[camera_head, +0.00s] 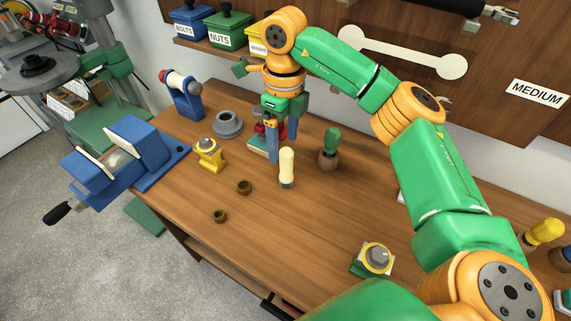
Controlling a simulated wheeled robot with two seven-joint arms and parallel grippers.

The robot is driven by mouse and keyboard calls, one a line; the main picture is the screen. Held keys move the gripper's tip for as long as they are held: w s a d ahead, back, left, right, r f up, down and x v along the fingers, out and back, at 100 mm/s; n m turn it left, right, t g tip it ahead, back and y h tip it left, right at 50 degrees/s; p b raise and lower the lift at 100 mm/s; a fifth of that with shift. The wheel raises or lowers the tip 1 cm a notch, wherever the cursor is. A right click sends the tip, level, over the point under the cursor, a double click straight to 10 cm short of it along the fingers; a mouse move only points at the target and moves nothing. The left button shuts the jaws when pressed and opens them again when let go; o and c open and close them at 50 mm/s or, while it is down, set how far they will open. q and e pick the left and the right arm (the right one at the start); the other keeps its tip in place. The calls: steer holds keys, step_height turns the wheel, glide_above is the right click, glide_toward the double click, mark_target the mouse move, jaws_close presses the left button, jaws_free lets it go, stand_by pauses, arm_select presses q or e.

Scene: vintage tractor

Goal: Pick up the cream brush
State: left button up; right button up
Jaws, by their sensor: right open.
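The cream brush (287,167) stands upright on the wooden workbench (310,225), its pale rounded handle pointing up. My right gripper (283,148) points down just behind the brush in the picture, with its blue fingers apart. Nothing is seen between the fingers. The brush appears close to the fingertips but not between them; the exact gap in depth cannot be told. The lower end of the brush is hard to make out. My left gripper is not in view.
A green-handled tool (331,146) stands right of the brush. A red and teal object (258,142) is partly hidden behind my right gripper. A yellow part (208,152), a grey ring (228,124) and a blue vise (125,155) are left. The front middle of the bench is mostly clear.

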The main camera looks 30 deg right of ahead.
mark_target(285, 151)
steer(key=f+b, duration=0.1)
steer(key=f, duration=0.1)
steer(key=f+b, duration=0.2)
steer(key=shift+s+d, duration=0.1)
steer(key=shift+s, duration=0.1)
steer(key=f+p, duration=0.2)
steer(key=f, duration=0.4)
steer(key=shift+d, duration=0.2)
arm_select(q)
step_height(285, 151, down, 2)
arm_select(e)
steer(key=shift+f, duration=0.5)
jaws_close()
